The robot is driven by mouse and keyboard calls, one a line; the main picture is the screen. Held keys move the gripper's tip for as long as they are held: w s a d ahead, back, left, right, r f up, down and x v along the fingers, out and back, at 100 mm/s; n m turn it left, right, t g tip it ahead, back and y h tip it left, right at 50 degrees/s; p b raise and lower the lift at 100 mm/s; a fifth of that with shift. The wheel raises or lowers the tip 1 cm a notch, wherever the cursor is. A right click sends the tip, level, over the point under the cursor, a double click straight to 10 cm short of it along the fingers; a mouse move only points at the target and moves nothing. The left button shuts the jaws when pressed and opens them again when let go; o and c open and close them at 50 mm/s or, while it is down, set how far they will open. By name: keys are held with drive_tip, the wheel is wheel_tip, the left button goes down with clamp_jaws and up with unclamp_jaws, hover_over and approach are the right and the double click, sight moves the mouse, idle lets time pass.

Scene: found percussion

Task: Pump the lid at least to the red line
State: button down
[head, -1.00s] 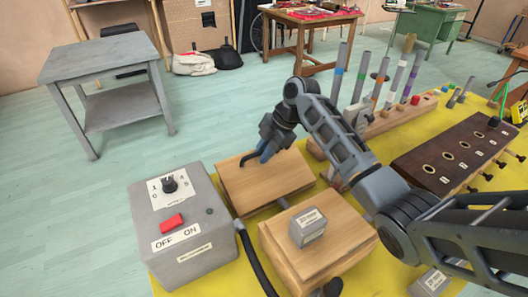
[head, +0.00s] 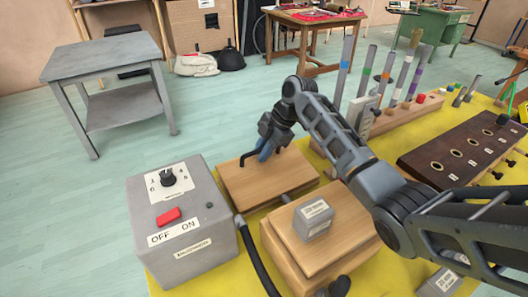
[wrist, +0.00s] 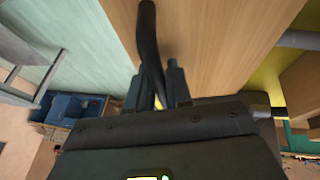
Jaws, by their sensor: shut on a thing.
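The wooden lid (head: 272,185) is a flat pale board beside the grey control box. It has a black bar handle (head: 250,158) near its far edge. My gripper (head: 264,151) is shut on the handle, above the board. In the wrist view the dark handle (wrist: 148,35) runs down between my two fingers (wrist: 157,82), with the lid's wood (wrist: 210,45) behind it. I cannot make out a red line in either view.
A grey box (head: 185,245) with a dial and red switch stands left. A wooden box (head: 300,255) carrying a grey block (head: 313,218) stands in front.

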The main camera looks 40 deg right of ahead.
drive_tip(key=shift+w+d+f+b, duration=0.1)
drive_tip(key=shift+w+f+b, duration=0.35)
drive_tip(key=shift+f+b, duration=0.4)
drive_tip(key=shift+s+r+p, duration=0.3)
drive_tip(key=shift+r+p, duration=0.25)
drive_tip(key=shift+p, duration=0.05)
drive_tip(key=shift+s+r+p, duration=0.25)
drive_tip(key=shift+r+p, duration=0.25)
drive_tip(key=shift+p, duration=0.1)
